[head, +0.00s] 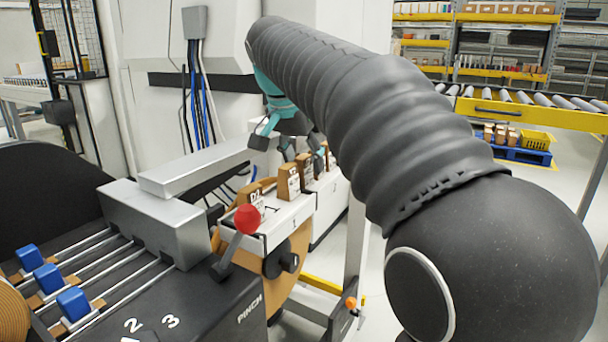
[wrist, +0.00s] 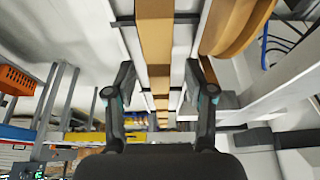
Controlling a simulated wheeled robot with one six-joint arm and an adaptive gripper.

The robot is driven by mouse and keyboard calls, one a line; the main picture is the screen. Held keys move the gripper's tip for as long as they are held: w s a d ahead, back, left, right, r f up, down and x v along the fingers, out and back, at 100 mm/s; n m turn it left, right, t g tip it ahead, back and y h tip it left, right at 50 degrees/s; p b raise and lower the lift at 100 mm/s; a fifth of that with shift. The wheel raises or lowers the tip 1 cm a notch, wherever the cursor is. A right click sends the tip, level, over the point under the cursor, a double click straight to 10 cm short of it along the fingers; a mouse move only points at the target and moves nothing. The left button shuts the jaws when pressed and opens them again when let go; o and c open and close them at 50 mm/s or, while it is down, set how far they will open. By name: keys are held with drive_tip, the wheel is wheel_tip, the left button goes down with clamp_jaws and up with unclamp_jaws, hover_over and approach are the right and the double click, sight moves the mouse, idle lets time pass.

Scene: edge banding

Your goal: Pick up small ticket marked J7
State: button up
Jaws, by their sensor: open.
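Several small brown tickets with white labels stand in a row on a white ledge in the head view, with the nearest ticket (head: 250,196) beside a larger-looking ticket (head: 288,183) behind it. Their marks are too small to read surely, so I cannot tell which is J7. My gripper (head: 274,146) is at the far part of this row, partly hidden by my arm. In the wrist view my gripper (wrist: 160,70) is open, its two fingers apart on either side of a line of brown pieces (wrist: 155,35). No finger visibly holds anything.
A lever with a red ball (head: 247,219) stands in front of the ledge. A grey metal block (head: 165,222) and a bar (head: 195,168) lie to its left. Brown rolls (wrist: 235,25) are close on the right in the wrist view. Rollers and shelves stand behind.

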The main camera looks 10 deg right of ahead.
drive_tip(key=c, duration=1)
